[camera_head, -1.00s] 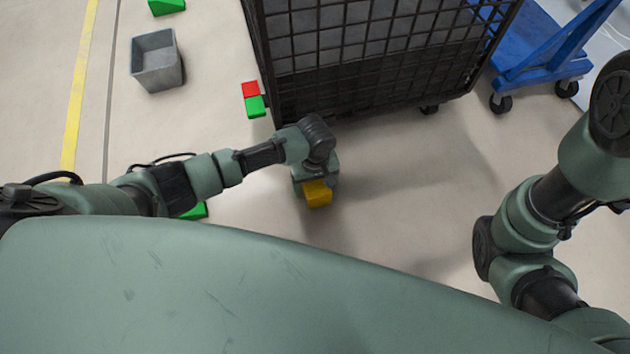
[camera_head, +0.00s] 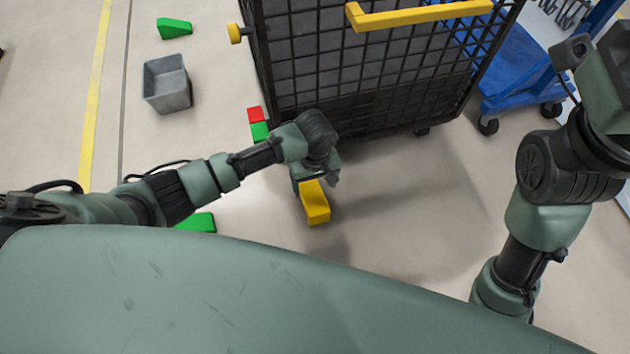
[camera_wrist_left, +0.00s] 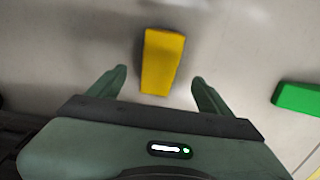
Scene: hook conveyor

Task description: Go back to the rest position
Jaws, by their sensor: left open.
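My left gripper (camera_head: 320,178) points down at the floor in the head view, near the front of the dark mesh cart. In the left wrist view its two fingers (camera_wrist_left: 160,76) are spread apart and hold nothing. A yellow block (camera_wrist_left: 162,62) lies on the floor ahead of and between the fingertips, with gaps on both sides. In the head view the yellow block (camera_head: 316,204) shows just below the gripper, partly covered by it. My right arm stands at the right of the head view, and its gripper jaws are not visible.
A black mesh cart (camera_head: 375,75) with a yellow handle stands ahead. A blue trolley (camera_head: 515,75) is at right. Floor right of the yellow block is clear.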

